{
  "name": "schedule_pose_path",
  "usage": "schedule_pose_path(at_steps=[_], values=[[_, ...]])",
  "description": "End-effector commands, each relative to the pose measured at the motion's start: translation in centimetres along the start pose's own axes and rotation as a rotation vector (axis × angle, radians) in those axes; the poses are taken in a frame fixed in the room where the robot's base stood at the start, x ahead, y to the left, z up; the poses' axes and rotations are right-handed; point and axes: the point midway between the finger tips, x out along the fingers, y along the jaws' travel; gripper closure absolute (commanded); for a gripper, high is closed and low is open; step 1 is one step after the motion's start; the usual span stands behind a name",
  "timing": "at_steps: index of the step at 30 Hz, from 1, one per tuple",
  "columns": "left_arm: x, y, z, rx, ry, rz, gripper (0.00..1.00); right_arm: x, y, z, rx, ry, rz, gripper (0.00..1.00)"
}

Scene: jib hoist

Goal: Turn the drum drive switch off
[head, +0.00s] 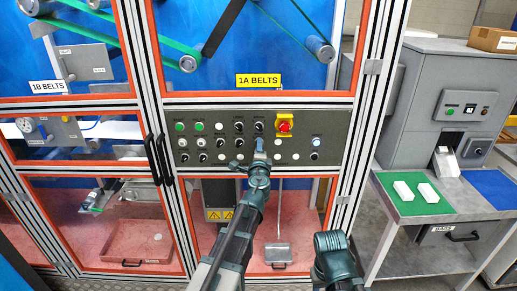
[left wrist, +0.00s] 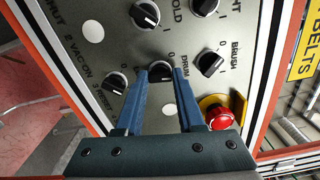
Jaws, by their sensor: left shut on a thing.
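The drum drive switch, a black rotary knob (left wrist: 160,72), sits on the grey control panel (head: 225,113) below the 1A BELTS sign. In the left wrist view it lies between the two blue fingertips of my left gripper (left wrist: 163,77), with a partly covered DRUM label beside it. My left gripper (head: 260,146) is shut on this knob. In the head view the gripper hides most of the knob. Which mark its pointer faces is hard to tell. My right gripper is not in view; only a link of my right arm shows at the bottom.
A red emergency stop (head: 285,127) on a yellow plate is close by on the panel. The brush knob (left wrist: 210,63) and several other black knobs surround the held one. Black door handles (head: 163,158) are to the left. A grey machine (head: 432,100) stands at right.

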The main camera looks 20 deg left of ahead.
Motion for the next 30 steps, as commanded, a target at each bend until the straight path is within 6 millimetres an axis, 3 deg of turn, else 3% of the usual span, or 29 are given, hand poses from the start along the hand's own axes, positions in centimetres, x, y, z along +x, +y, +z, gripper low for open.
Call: schedule_pose_path(at_steps=[18,30], values=[[-0.08,0.21,-0.03,-0.577,0.000,0.000,1.00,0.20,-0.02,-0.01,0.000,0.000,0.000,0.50],[-0.09,0.26,-0.08,-0.844,0.000,0.001,1.00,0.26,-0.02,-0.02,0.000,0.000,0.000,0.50]])
